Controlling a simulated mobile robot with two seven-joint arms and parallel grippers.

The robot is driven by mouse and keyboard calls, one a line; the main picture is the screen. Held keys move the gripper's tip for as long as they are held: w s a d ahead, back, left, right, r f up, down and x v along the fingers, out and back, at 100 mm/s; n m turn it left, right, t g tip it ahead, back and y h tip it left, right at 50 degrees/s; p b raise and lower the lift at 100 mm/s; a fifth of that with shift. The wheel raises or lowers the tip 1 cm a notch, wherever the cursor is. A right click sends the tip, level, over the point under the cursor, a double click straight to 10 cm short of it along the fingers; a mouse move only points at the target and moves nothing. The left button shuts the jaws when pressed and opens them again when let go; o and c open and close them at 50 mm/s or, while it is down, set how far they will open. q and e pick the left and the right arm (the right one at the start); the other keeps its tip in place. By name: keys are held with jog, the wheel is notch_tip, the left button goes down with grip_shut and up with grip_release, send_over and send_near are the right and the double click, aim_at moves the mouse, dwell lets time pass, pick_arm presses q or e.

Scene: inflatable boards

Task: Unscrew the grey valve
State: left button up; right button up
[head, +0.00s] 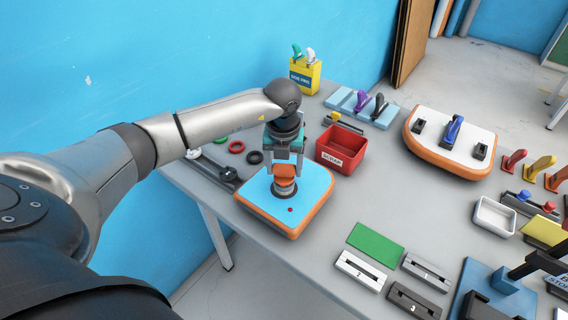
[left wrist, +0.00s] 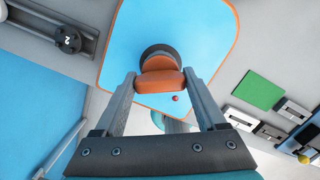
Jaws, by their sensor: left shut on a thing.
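The inflatable board with a blue top and orange rim (head: 262,205) lies on the grey table. The grey valve (head: 285,187) stands upright on it, with an orange grip on top. In the left wrist view the valve's dark grey round base (left wrist: 160,51) shows behind the orange grip. My left gripper (head: 285,166) reaches down from above and is shut on the orange grip, with a finger on either side; it also shows in the left wrist view (left wrist: 159,82). A small red dot (left wrist: 175,98) is on the board beside the valve. My right gripper is out of view.
A red bin (head: 341,150) stands just behind the board. A white-topped board (head: 452,140) lies at right. A green pad (head: 376,243) and slotted blocks lie in front.

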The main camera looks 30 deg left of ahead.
pick_arm(q)
jog(key=shift+n, duration=0.4)
jog(key=shift+r+n+p, duration=0.1)
jog(key=shift+n+p, duration=0.45)
jog(key=shift+n, duration=1.15)
jog(key=n+p, duration=0.1)
jog(key=n, duration=0.2)
jog(key=shift+g+y, duration=0.3)
